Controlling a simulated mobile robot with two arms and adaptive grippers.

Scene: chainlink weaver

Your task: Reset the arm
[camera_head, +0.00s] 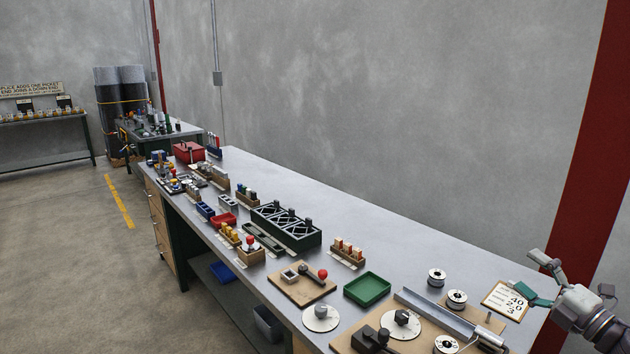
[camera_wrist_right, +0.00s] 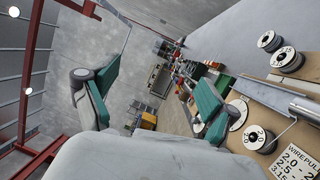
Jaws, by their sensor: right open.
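My right gripper (camera_head: 535,278) shows at the lower right of the head view, above the right end of the long grey workbench (camera_head: 390,229). Its two fingers are spread wide and nothing is between them. In the right wrist view the open gripper (camera_wrist_right: 155,100) has its green finger pads apart, with only the distant room and bench between them. The gripper is beside a white number card (camera_head: 506,300) and appears clear of the bench things. My left gripper is not in view.
A green tray (camera_head: 367,289), a board with a red-knobbed lever (camera_head: 302,284), a metal channel (camera_head: 436,312) and spools (camera_head: 456,299) sit near the right end. Racks and small bins crowd the bench farther left. The bench's back strip along the wall is clear.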

